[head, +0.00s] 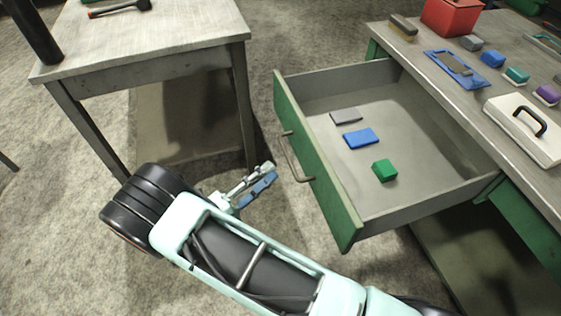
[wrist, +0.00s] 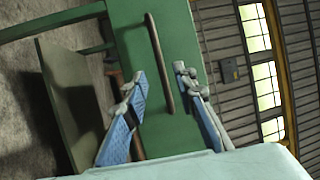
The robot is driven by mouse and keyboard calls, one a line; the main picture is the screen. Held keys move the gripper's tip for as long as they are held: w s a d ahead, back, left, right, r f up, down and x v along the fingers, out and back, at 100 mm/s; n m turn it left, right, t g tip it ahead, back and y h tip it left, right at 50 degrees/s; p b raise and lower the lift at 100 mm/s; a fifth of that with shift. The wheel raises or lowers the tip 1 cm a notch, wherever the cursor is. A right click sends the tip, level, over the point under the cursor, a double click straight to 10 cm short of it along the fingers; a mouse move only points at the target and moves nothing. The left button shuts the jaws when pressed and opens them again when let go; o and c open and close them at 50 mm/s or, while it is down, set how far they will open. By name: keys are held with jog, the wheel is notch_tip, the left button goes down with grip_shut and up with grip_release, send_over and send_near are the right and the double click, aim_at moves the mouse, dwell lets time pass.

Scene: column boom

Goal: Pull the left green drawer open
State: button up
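The green drawer (head: 315,170) stands well out of the workbench, and its inside shows in the head view. Its front carries a bar handle (head: 290,158), which also shows in the wrist view (wrist: 159,62) as a long dark bar on the green front. My gripper (head: 262,178) is just left of the handle in the head view, apart from it. In the wrist view its two blue-padded fingers (wrist: 160,85) are spread, with the bar showing between and beyond them. It is open and empty.
The workbench (head: 420,62) bears a red box (head: 450,16) and several small items. A grey table (head: 190,28) stands at the left. Bare floor lies between them.

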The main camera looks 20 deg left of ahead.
jog(key=shift+v, duration=2.2)
